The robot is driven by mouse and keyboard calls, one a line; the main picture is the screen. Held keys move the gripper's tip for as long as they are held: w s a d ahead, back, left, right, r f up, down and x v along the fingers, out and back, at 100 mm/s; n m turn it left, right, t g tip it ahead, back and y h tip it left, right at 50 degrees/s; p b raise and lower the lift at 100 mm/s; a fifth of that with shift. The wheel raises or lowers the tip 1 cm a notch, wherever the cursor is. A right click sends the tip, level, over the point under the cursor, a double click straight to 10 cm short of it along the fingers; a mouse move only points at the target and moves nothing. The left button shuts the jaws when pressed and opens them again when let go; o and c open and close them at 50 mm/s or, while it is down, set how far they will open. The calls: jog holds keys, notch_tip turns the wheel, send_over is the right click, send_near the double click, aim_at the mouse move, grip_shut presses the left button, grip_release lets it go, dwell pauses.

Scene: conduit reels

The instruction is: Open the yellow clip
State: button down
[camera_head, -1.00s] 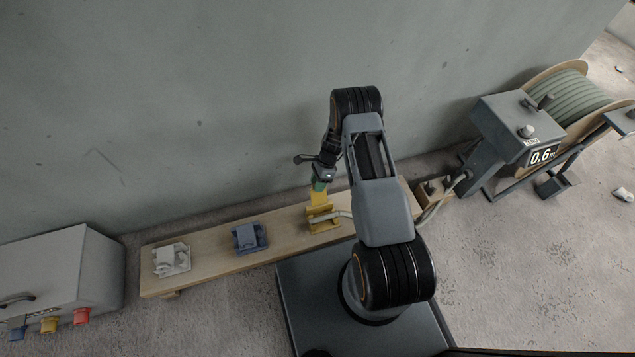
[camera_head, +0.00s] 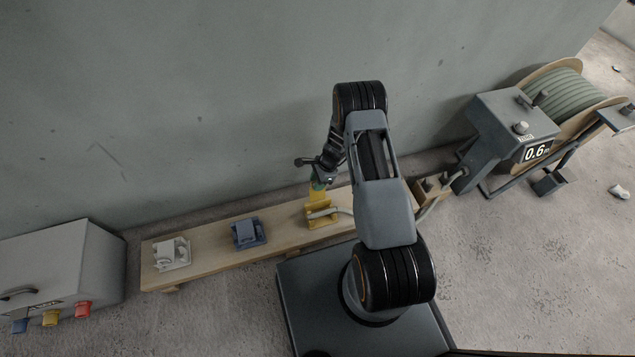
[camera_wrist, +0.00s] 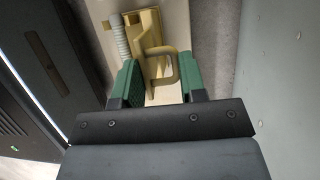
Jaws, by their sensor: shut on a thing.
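The yellow clip (camera_head: 322,217) sits on the wooden plank, its lever standing up from it. A pale ribbed conduit (camera_head: 346,211) runs to the clip from the right; the conduit also shows beside the clip's body in the wrist view (camera_wrist: 118,38). My gripper (camera_head: 318,187) is above the clip, its green fingertips at the top of the lever. In the wrist view, the lever's yellow loop handle (camera_wrist: 177,66) lies between the green fingers of my gripper (camera_wrist: 160,82), which is shut on it. The fingers partly hide the clip's lower part.
A blue clip (camera_head: 248,233) and a white clip (camera_head: 172,254) stand on the plank (camera_head: 212,262) to the left. A grey box (camera_head: 60,265) is at far left. A grey meter reading 0.6 (camera_head: 510,130) and a reel (camera_head: 575,92) stand right. The wall is close behind.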

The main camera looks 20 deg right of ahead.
jog(key=shift+w+r, duration=0.1)
jog(key=c, duration=0.8)
grip_release()
jog(key=p+v, duration=0.5)
jog(key=v, duration=0.8)
jog(key=shift+r, duration=0.4)
jog(key=shift+r, duration=0.1)
jog(key=s+a+r+n+h+p, duration=0.1)
jog(key=s+r+n+p, duration=0.3)
jog(key=r, duration=0.8)
jog(key=w+a+r+n+t+p, duration=0.15)
jog(key=r+p, duration=0.45)
jog(key=r, duration=0.7)
jog(key=s+a+r+n+h+p, duration=0.15)
jog(key=r+n+p, duration=0.3)
jog(key=r, duration=0.75)
jog(key=s+r+n+t+p, duration=0.1)
jog(key=s+r+p, duration=0.3)
jog(key=r, duration=0.4)
jog(key=s+a+r+n+h+p, duration=0.1)
jog(key=s+r+n+p, duration=0.3)
jog(key=r, duration=0.4)
jog(key=s+a+r+n+t+h+p, duration=0.1)
jog(key=s+r+n+p, duration=0.2)
jog(key=s+r+p, duration=0.3)
notch_tip(320, 180, up, 3)
jog(key=shift+s+t, duration=0.35)
jog(key=shift+s, duration=0.5)
